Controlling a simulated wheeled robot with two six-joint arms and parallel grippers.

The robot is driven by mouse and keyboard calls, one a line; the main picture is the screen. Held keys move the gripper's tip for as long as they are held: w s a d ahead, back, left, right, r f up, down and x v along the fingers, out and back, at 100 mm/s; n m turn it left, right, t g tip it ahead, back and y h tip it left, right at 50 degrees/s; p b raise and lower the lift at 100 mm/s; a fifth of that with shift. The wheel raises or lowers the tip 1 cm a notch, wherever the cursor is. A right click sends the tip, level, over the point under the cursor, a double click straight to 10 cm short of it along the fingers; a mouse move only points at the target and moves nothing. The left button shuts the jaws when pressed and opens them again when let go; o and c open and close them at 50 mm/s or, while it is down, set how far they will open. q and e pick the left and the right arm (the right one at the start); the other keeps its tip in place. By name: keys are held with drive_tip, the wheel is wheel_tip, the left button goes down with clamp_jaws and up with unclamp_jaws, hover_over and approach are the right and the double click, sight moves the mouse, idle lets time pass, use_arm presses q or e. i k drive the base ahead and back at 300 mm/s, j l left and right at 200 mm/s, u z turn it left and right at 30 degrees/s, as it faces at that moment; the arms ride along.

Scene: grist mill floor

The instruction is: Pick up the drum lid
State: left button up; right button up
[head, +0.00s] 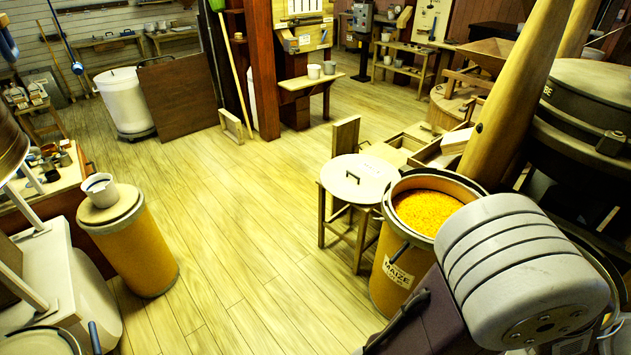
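The drum lid (360,180) is a pale round disc with a small dark handle on top. It lies flat on a small wooden stool (332,224) right of the middle in the head view, and covers most of the stool's top. Just right of the stool stands an open yellow drum labelled MAIZE (394,279), filled with orange-yellow grain (434,210). My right arm's thick grey link fills the lower right and hides part of the drum's right side. Neither of my grippers shows in this view.
A second yellow drum (143,250), closed, with a cup (100,188) on top, stands at left. A wooden post (520,85) and millstone housing (590,95) crowd the right. A white bin (124,100) and brown board (182,95) stand behind. The middle floor is clear.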

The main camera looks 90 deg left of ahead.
sight(361, 174)
drive_tip(key=u, duration=2.6)
drive_tip(key=i+j+u, duration=0.1)
drive_tip(key=i+j, duration=0.15)
drive_tip(key=i, duration=0.8)
drive_tip(key=i+j, duration=0.15)
drive_tip(key=i, duration=0.85)
drive_tip(key=i+j+u, duration=0.15)
drive_tip(key=i, duration=0.9)
